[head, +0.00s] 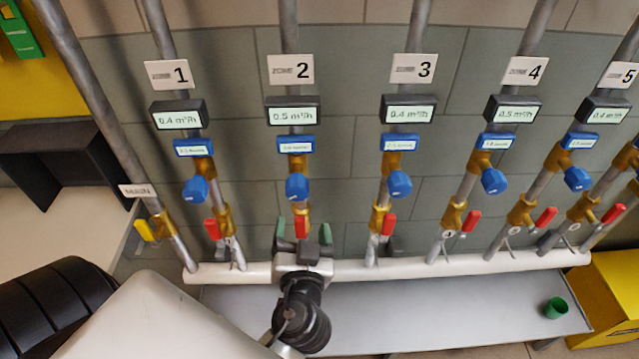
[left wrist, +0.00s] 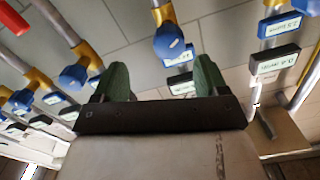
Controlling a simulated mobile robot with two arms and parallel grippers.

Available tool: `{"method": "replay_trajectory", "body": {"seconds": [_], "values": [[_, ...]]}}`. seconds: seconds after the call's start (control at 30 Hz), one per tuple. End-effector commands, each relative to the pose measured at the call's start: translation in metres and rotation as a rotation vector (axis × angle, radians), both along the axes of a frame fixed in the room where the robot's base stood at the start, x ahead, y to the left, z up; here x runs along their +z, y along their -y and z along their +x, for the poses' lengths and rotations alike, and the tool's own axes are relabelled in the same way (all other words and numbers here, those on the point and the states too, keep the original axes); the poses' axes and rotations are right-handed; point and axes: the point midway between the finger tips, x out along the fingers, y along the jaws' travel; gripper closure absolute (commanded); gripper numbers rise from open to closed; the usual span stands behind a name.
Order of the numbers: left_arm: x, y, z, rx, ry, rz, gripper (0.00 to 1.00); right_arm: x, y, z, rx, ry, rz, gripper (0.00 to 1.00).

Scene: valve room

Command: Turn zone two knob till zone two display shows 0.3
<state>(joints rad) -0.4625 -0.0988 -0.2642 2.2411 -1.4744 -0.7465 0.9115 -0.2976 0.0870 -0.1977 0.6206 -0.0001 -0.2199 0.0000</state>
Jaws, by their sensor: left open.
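The zone two knob (head: 296,186) is blue and sits on a brass valve on the second pipe, under the "2" sign (head: 291,70). The zone two display (head: 293,111) reads 0.5 m³/h. My left gripper (head: 303,232) is open and empty, below the knob in the head view, with green fingers apart in front of the red lever (head: 301,226). In the left wrist view the blue knob (left wrist: 168,42) shows beyond and between the open fingers (left wrist: 162,80), not touching them. My right gripper is not in view.
Similar pipes stand close on both sides, with the zone one knob (head: 196,189) and zone three knob (head: 398,184). A white horizontal pipe (head: 440,267) runs below. A grey bench (head: 450,310) holds a green cup (head: 556,307) at its right.

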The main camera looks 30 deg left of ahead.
Motion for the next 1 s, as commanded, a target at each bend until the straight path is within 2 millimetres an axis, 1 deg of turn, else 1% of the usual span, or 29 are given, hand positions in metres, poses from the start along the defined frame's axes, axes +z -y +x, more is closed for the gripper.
{"method": "replay_trajectory", "body": {"seconds": [0.03,0.17,0.27,0.37,0.5,0.7,0.8,1.0], "values": [[0.008,-0.003,-0.002,0.014,0.021,-0.001,0.26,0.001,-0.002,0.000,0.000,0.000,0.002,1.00],[0.016,-0.009,0.004,0.023,0.035,0.004,0.26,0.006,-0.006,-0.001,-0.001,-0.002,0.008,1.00],[0.017,-0.017,0.017,0.020,0.035,0.005,0.26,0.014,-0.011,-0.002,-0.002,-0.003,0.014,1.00],[0.018,-0.028,0.034,0.019,0.034,0.007,0.26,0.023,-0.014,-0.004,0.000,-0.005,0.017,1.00],[0.017,-0.042,0.056,0.019,0.032,0.005,0.26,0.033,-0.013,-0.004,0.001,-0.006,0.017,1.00],[0.014,-0.057,0.079,0.018,0.031,0.003,0.26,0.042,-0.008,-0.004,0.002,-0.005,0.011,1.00],[0.013,-0.061,0.085,0.018,0.030,0.003,0.26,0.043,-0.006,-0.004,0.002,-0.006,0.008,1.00],[0.012,-0.063,0.087,0.018,0.029,0.002,0.26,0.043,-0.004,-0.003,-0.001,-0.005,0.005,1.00]]}}
